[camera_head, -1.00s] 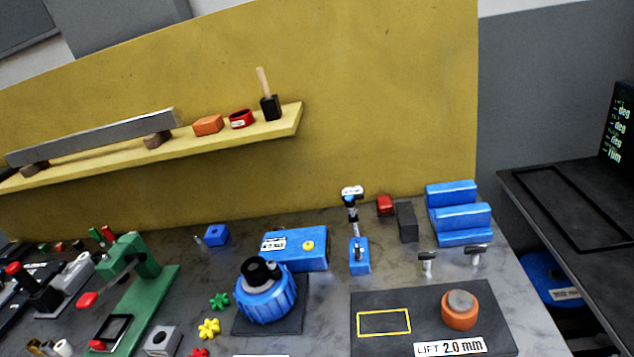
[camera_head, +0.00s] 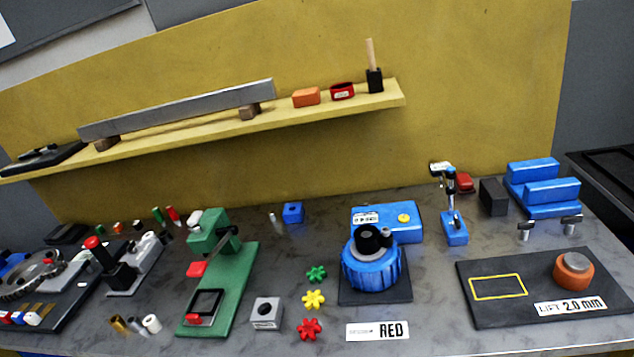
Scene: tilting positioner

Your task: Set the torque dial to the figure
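My gripper is not in view. No dial marked as torque can be read here, so I cannot tell which object it is. A round blue ribbed device (camera_head: 370,272) with a black top knob (camera_head: 372,239) stands on a dark square base. Right behind it is a blue box (camera_head: 385,213) with a small white label, too small to read, and a yellow knob (camera_head: 404,218). A card reading RED (camera_head: 378,331) lies in front of the round device. A card reading LIFT 2.0 mm (camera_head: 570,308) lies on a dark plate (camera_head: 520,290).
Red, yellow and green star knobs (camera_head: 313,299) lie left of the round device. A green press (camera_head: 225,280) stands further left. A gauge stand (camera_head: 453,215) and blue stepped blocks (camera_head: 545,190) are at the right. A yellow shelf (camera_head: 330,112) runs along the wall.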

